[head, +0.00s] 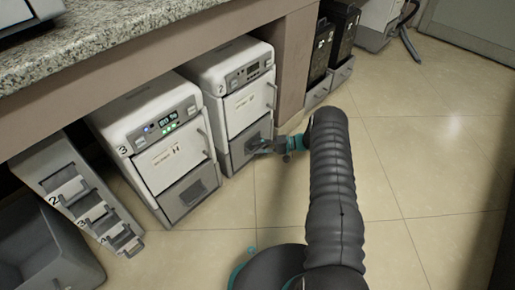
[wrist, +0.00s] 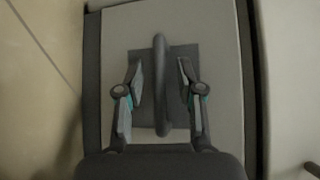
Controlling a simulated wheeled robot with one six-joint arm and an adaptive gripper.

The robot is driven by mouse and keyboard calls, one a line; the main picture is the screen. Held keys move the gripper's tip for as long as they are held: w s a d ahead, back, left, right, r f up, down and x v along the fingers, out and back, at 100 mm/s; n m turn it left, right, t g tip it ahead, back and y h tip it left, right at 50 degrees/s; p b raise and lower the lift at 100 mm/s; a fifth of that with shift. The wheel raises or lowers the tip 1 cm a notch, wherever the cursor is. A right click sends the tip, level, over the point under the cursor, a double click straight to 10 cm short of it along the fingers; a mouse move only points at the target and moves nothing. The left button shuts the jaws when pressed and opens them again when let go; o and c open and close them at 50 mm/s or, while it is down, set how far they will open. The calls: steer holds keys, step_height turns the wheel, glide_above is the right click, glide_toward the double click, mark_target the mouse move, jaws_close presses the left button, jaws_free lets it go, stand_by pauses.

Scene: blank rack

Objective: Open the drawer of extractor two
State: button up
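Extractor two (head: 219,69) is a white and grey box with a "2" on its front, under the counter in the head view. Its grey lower drawer (head: 238,151) looks shut. In the wrist view the drawer front (wrist: 220,50) fills the middle, with a dark bar handle (wrist: 161,85) standing out from a dark recess. My gripper (head: 264,147) is at this drawer front. In the wrist view my gripper (wrist: 160,62) is open, with one finger on each side of the handle. Gaps show between the fingers and the handle. Whether the fingertips reach past the bar in depth is unclear.
Extractor three (head: 150,112), with a lit display, stands to the left, its lower drawer (head: 189,192) shut. A rack with numbered slots (head: 72,188) and a grey bin (head: 45,250) are farther left. A counter support (head: 297,65) is close on the right. Tiled floor (head: 420,170) is clear.

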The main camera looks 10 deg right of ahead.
steer(key=shift+a, duration=0.3)
jaws_close()
